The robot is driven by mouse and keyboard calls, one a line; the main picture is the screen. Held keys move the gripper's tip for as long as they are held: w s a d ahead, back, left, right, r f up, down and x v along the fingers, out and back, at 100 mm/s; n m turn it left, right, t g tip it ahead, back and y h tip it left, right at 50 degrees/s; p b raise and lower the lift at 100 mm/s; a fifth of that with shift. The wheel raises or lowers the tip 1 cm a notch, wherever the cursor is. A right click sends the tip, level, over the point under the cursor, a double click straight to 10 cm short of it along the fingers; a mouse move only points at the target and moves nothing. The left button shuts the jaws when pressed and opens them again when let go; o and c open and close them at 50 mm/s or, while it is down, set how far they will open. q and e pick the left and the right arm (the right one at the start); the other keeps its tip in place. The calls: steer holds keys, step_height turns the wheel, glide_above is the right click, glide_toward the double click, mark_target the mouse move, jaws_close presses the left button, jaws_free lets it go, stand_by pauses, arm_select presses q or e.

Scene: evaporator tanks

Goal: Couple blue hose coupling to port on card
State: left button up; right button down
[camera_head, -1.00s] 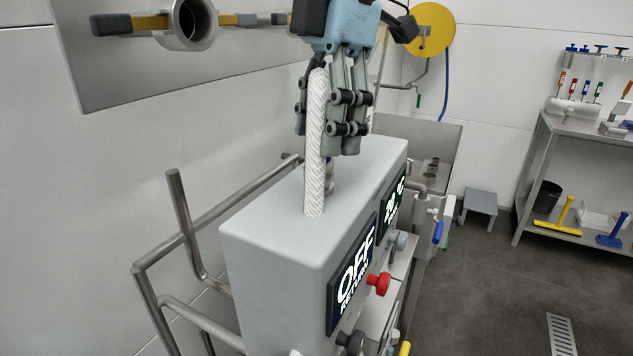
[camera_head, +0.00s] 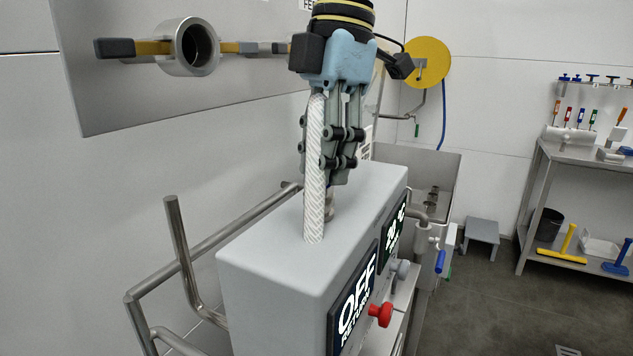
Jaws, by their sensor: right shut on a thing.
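My right gripper (camera_head: 335,172) points down above the top of a grey control box and is shut. A white braided hose (camera_head: 315,185) runs along the near side of its fingers, down to the box top. The grip on it is partly hidden. I cannot make out a blue coupling; the fingers and the hose cover that spot. A round steel port (camera_head: 193,47) with yellow and black handles sits on the wall panel at upper left, apart from the gripper. My left gripper is not in view.
The control box (camera_head: 270,268) has lit displays reading OFF and a red knob (camera_head: 381,315). A steel rail frame (camera_head: 150,310) runs along its left. A sink (camera_head: 432,170), a step stool (camera_head: 481,232) and a shelf rack (camera_head: 590,165) stand behind to the right, beside open floor.

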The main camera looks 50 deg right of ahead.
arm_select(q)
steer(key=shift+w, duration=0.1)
arm_select(e)
steer(key=shift+r, duration=0.1)
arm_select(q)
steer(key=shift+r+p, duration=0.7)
arm_select(e)
steer(key=shift+r, duration=2.15)
